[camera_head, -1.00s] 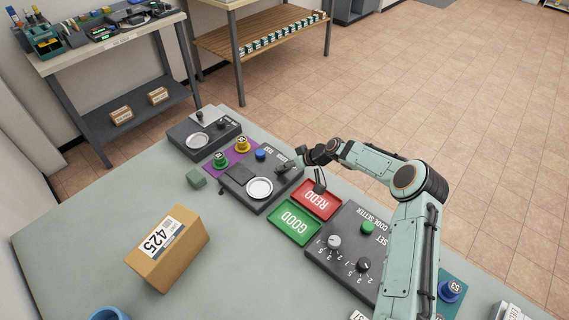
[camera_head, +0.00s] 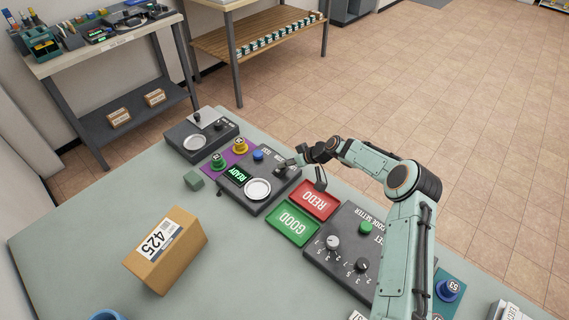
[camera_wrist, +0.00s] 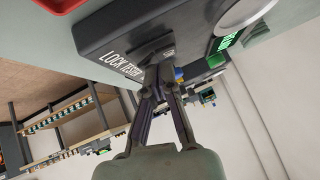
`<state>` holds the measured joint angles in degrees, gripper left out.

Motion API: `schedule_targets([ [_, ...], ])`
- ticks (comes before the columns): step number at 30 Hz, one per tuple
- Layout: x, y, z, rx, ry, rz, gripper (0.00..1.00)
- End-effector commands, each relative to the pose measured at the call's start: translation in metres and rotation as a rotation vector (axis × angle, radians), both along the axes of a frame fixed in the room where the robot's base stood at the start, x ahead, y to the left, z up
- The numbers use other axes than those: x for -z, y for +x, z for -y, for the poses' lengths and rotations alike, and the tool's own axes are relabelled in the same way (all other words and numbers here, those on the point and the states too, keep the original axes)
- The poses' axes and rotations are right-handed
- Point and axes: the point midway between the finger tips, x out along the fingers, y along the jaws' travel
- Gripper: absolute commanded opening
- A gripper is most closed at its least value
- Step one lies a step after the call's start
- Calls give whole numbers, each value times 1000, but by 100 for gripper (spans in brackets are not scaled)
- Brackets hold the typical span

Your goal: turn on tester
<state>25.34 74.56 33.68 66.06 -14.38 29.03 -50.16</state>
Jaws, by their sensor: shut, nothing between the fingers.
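The tester (camera_head: 259,204) is a dark grey box on the table with a round white plate, a blue button and a small screen. The screen (camera_head: 236,175) is lit green and reads READY. In the wrist view the box (camera_wrist: 105,38) carries the words LOCK TESTER, and the edge of its green screen shows at the upper right. My gripper (camera_head: 285,166) is at the right end of the tester's top. In the wrist view its fingertips (camera_wrist: 157,66) are close together at a small switch-like part on the panel, which they partly hide. Nothing is held.
Green GOOD (camera_head: 292,225) and red REDO (camera_head: 315,201) trays lie right of the tester. The code setter (camera_head: 345,258) is beyond them, near my arm. A cardboard box labelled 425 (camera_head: 165,250) stands at front left. A second grey device (camera_head: 200,134) is behind.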

Motion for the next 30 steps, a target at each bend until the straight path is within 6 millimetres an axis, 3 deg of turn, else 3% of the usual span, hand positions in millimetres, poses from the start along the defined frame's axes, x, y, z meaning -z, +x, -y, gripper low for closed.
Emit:
schedule_targets([
  [5,-10,1,1,-1,-1,2,0],
  [10,-42,2,3,0,-3,3,0],
  [21,-97,-35,45,2,-2,1,0],
  [30,-110,-45,55,0,0,-1,0],
])
